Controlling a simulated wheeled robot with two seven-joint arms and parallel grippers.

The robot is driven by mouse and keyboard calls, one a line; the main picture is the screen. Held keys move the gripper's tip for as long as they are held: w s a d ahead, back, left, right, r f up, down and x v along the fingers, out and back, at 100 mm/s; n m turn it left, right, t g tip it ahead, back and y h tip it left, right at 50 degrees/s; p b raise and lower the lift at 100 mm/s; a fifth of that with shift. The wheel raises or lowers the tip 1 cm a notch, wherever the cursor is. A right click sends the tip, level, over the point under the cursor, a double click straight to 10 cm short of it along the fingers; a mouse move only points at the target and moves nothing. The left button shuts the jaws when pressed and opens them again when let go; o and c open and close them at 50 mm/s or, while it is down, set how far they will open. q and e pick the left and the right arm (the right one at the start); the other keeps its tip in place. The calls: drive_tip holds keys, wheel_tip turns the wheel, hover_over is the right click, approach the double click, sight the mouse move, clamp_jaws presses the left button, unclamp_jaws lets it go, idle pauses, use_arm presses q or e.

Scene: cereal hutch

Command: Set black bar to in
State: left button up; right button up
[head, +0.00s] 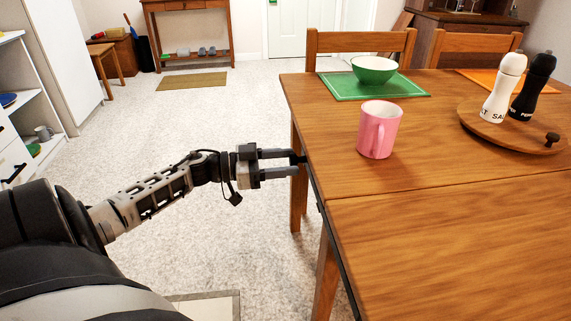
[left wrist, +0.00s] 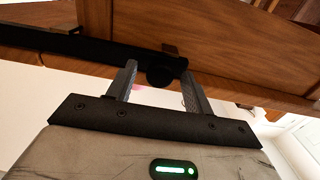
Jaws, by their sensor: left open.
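The black bar (head: 337,262) runs along the left side of the wooden table, just under its top. In the left wrist view the bar (left wrist: 70,42) crosses the upper part of the picture and ends near a round dark knob (left wrist: 160,76). My left gripper (head: 293,162) is open at the table's left edge, with its fingers pointing right toward the bar's far end. In the left wrist view the knob lies between the open fingers (left wrist: 158,70); I cannot tell whether they touch it. My right gripper is out of view.
On the wooden table (head: 450,240) stand a pink mug (head: 379,130), a green bowl (head: 374,70) on a green mat (head: 405,88), and white (head: 500,90) and black (head: 531,88) shakers on a round board (head: 480,126). Chairs (head: 361,42) stand behind.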

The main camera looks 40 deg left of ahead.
use_arm(q)
drive_tip(key=shift+w+d, duration=0.15)
drive_tip(key=shift+w, duration=0.1)
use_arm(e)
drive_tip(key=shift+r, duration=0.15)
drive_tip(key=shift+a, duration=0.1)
